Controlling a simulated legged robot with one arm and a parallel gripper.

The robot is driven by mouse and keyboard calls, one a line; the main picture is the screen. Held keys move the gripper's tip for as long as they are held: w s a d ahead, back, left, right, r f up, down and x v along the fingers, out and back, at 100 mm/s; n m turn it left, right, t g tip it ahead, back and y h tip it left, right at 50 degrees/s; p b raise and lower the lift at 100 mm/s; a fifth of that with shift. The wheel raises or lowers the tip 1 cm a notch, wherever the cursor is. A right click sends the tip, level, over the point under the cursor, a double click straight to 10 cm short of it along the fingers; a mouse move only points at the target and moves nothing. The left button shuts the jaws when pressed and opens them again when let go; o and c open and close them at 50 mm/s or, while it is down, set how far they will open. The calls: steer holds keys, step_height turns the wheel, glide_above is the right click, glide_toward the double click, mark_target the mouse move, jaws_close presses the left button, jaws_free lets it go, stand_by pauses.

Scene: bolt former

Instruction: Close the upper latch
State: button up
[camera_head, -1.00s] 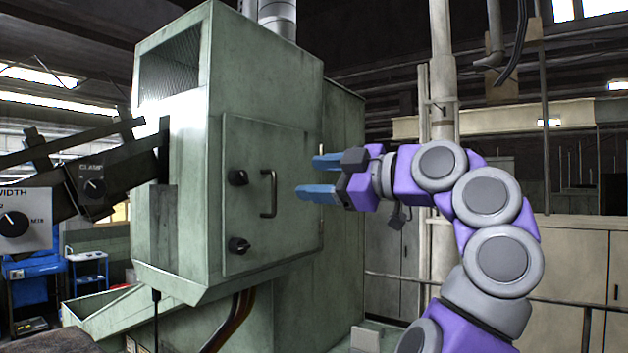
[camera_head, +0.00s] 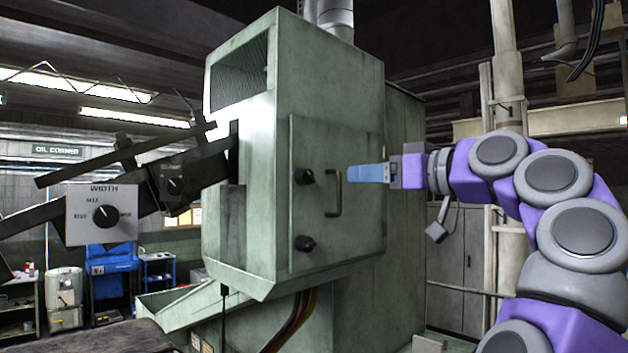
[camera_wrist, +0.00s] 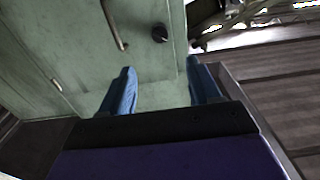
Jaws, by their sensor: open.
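The upper latch (camera_head: 304,176) is a small black knob near the upper left edge of a green machine door (camera_head: 312,215) in the head view. How it is turned is too small to tell. My gripper (camera_head: 352,174), with blue fingers, is right of the latch at about its height, with the handle between. In the head view its fingers overlap. In the wrist view the fingers (camera_wrist: 162,78) are apart with nothing between them. A black knob (camera_wrist: 160,33), which looks like the upper latch, shows beyond the fingertips, apart from them.
A bar handle (camera_head: 334,192) sticks out from the door between latch and fingertips; it also shows in the wrist view (camera_wrist: 114,25). A lower black latch (camera_head: 305,243) sits below. Left of the machine is a WIDTH dial panel (camera_head: 101,214) on a dark arm.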

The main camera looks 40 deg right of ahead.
mark_target(313, 179)
steer(key=w, duration=0.5)
steer(key=w+p, duration=0.1)
steer(key=w, duration=0.4)
steer(key=w+p, duration=0.1)
steer(key=w, duration=0.4)
steer(key=shift+a, duration=0.4)
steer(key=shift+c, duration=0.3)
steer(key=shift+a, duration=0.1)
steer(key=c, duration=1)
steer(key=shift+n, duration=0.7)
steer(key=shift+f+n+p, duration=0.1)
steer(key=shift+n+p, duration=0.55)
steer(key=shift+n, duration=0.25)
steer(key=shift+n+p, duration=0.3)
steer(key=shift+n, duration=0.6)
steer(key=shift+n+p, duration=0.45)
steer(key=shift+n, duration=1.45)
